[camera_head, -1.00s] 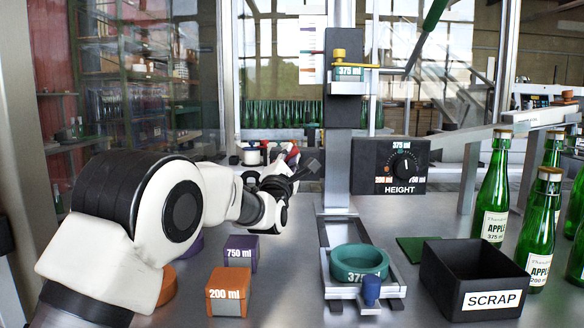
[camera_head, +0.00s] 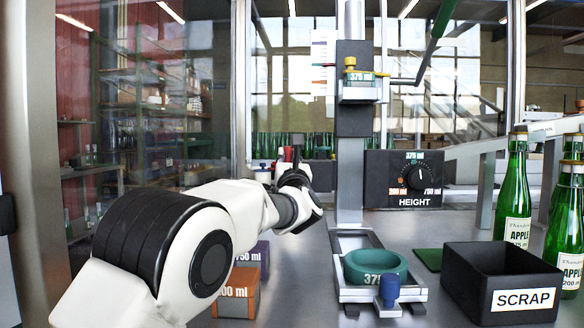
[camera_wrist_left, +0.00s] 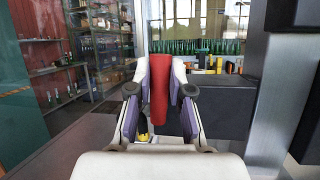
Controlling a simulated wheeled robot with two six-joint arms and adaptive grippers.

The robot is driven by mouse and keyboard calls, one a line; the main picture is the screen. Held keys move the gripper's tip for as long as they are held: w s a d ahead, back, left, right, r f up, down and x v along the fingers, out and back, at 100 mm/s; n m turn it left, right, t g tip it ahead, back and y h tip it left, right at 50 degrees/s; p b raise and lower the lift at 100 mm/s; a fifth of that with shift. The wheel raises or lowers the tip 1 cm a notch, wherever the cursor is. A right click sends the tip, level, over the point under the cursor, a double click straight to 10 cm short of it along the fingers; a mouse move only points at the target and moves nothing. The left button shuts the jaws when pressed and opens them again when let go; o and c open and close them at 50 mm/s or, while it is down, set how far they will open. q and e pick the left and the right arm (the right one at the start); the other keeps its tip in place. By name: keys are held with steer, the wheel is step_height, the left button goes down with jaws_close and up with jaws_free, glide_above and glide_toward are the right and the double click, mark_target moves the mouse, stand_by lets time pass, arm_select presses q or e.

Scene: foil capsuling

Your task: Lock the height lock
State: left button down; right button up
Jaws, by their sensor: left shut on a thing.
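My left gripper (camera_head: 290,168) reaches forward, left of the press column (camera_head: 351,190). It is shut on an upright red handle (camera_wrist_left: 159,88), which stands between its two fingers in the left wrist view. The handle's top (camera_head: 289,153) shows just past the gripper in the head view. My right gripper is not in view.
A green 375 ml ring (camera_head: 375,267) sits at the column's foot, with a blue knob (camera_head: 389,290) in front. The SCRAP bin (camera_head: 465,285) and green bottles (camera_head: 514,195) stand at right. Orange (camera_head: 238,291) and purple blocks are partly behind my left arm.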

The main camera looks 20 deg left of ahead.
arm_select(q)
steer(key=shift+a+f+n+y, duration=0.15)
steer(key=shift+f+n+y, duration=0.15)
steer(key=shift+n, duration=0.3)
steer(key=shift+g, duration=0.3)
steer(key=c, duration=1)
jaws_free()
steer(key=shift+c, duration=0.2)
steer(key=shift+r, duration=0.15)
steer(key=shift+s, duration=0.1)
steer(key=v, duration=1.2)
